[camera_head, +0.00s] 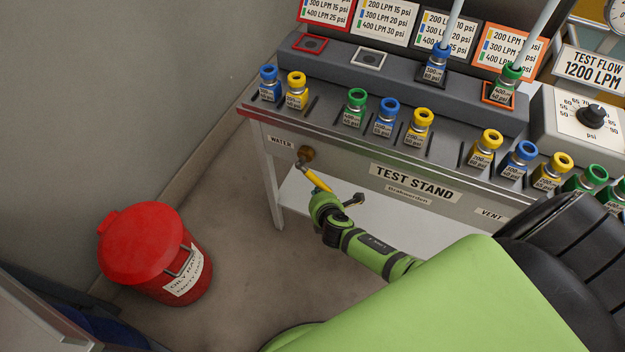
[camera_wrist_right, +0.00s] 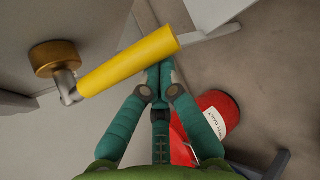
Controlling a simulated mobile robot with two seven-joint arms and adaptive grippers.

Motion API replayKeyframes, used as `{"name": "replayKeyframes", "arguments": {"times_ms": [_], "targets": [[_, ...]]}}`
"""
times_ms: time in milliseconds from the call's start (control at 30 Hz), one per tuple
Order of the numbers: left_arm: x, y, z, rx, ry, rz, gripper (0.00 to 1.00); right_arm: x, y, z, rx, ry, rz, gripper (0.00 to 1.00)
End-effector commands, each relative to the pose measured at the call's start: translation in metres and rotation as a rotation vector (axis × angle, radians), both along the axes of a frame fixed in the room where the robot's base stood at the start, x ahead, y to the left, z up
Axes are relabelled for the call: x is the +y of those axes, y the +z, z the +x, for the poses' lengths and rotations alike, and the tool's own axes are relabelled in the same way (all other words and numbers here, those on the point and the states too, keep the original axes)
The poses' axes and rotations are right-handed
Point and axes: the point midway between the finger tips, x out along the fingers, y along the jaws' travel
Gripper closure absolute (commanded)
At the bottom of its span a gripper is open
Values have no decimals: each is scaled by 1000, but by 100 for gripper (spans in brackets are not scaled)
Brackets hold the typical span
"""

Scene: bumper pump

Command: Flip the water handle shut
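The water handle (camera_head: 316,179) is a yellow lever on a brass fitting (camera_head: 306,154) below the WATER label on the front of the test stand (camera_head: 345,157). It slants down to the right in the head view. In the right wrist view the yellow handle (camera_wrist_right: 130,62) reaches from its brass fitting (camera_wrist_right: 55,58) across the fingertips and hides their ends. My right gripper (camera_wrist_right: 158,75) has its teal fingers drawn together at the tips, with the handle in front of them, not visibly between them. I cannot tell whether they touch. My left gripper is not in view.
A red lidded bin (camera_head: 150,250) stands on the floor at the left, by the wall. Several blue, yellow and green fittings (camera_head: 357,105) stand along the stand's top. A VENT label (camera_head: 491,214) is farther right.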

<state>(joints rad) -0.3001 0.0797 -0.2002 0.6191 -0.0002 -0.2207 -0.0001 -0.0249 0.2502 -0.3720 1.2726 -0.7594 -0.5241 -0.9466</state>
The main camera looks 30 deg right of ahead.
Motion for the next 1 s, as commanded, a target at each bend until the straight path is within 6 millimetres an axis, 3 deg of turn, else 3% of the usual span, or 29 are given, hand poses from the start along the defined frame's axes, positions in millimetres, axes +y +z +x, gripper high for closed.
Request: {"name": "replayKeyframes", "arguments": {"times_ms": [33, 400, 700, 1000], "targets": [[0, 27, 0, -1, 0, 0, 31, -3, 18, -1, 31, -2, -29, 100], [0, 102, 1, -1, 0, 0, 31, -14, 41, -15, 297, -2, -235, 100], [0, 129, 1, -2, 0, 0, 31, -18, 55, -21, 464, -1, -367, 100], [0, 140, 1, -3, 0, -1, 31, -20, 64, -23, 482, -1, -380, 100]]}}
